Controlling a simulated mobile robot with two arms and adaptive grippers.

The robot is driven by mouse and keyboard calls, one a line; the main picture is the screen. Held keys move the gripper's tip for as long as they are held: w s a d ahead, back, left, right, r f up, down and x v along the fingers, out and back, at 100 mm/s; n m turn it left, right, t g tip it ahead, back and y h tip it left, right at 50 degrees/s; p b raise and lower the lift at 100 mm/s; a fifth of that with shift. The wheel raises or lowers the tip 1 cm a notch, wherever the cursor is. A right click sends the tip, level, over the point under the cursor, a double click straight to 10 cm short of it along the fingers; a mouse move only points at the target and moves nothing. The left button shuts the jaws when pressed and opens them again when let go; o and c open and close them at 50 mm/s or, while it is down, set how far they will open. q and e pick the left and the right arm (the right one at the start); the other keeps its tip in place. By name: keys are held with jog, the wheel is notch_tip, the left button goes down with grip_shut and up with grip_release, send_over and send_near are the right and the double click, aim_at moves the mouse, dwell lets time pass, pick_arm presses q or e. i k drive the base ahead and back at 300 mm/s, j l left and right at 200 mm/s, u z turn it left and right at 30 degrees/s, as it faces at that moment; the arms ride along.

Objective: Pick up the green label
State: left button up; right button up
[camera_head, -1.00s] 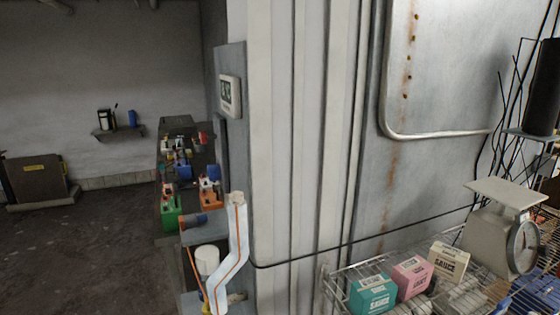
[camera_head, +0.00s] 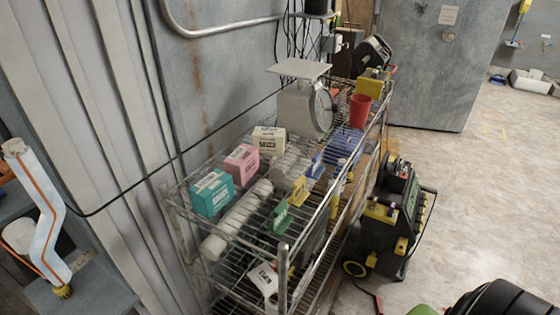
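A small green label (camera_head: 281,216) hangs upright at the near side of a wire shelf rack (camera_head: 174,200), near the middle of the view. A yellow label (camera_head: 299,191) is just behind it. Neither of my grippers is in view, and nothing holds the green label.
Teal (camera_head: 212,192), pink (camera_head: 241,163) and cream (camera_head: 269,140) boxes stand on the rack beside a white roll. A scale (camera_head: 306,107) and red cup (camera_head: 359,111) are farther back. A black and yellow machine (camera_head: 398,215) stands right of the rack. Open floor lies beyond it.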

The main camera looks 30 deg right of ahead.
aim_at(281, 222)
jog(key=z, duration=1.15)
jog(key=l+u, duration=0.25)
jog(key=l, duration=0.3)
jog(key=l+u, duration=0.3)
jog(key=l, duration=0.25)
jog(key=k+l+u, duration=0.25)
jog(key=l, duration=0.25)
jog(key=l+u, duration=0.3)
jog(key=l, duration=0.25)
